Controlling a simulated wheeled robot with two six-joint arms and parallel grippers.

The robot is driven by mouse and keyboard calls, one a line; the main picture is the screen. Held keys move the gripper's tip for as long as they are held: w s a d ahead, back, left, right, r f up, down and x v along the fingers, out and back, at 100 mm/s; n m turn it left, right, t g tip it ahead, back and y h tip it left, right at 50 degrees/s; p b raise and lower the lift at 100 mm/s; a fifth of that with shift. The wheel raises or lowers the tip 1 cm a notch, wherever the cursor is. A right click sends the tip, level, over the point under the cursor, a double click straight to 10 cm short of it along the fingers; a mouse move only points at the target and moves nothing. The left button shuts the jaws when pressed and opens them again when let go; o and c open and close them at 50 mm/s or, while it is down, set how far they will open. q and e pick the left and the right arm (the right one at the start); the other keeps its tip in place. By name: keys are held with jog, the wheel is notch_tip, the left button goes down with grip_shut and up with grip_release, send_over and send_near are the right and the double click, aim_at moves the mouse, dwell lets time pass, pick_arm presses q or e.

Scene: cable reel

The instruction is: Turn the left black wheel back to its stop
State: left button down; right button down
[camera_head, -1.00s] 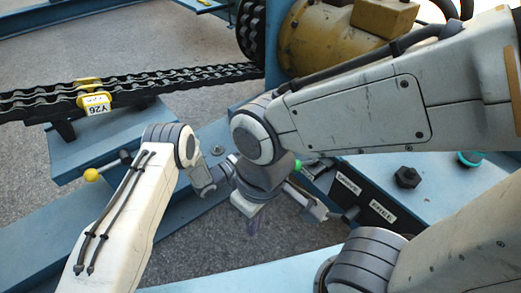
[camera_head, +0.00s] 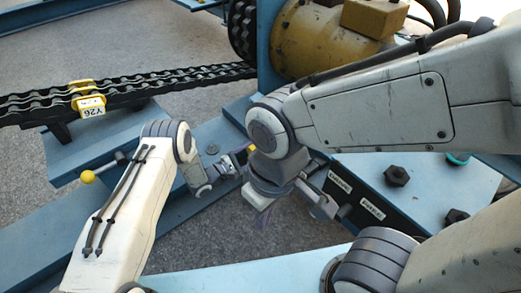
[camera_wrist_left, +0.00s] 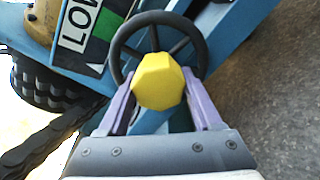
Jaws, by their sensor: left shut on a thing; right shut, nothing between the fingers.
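The left black wheel (camera_wrist_left: 118,55) is a spoked handwheel, seen from close up in the left wrist view. A yellow faceted knob (camera_wrist_left: 158,82) stands at its lower side, nearest the camera. My left gripper (camera_wrist_left: 161,97) has its purple fingers on either side of the knob and is shut on it. In the head view my left gripper (camera_head: 230,164) reaches right, by a small yellow patch; the wheel is mostly hidden there by my right arm.
A chain with a yellow tag (camera_head: 88,100) runs along the left. A yellow-balled lever (camera_head: 88,176) stands near my left arm. A yellow motor (camera_head: 325,45) is at the back. A labelled dark panel (camera_head: 355,200) and black knobs (camera_head: 396,176) lie on the right.

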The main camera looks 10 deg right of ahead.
pick_arm(q)
jog(key=shift+w+a+f, duration=0.1)
jog(key=shift+a+f, duration=0.05)
jog(key=shift+a, duration=0.1)
jog(key=shift+c, duration=0.3)
grip_release()
jog(key=shift+d, duration=0.15)
jog(key=p+v, duration=0.4)
jog(key=v, duration=0.6)
jog(key=shift+s+a, duration=0.2)
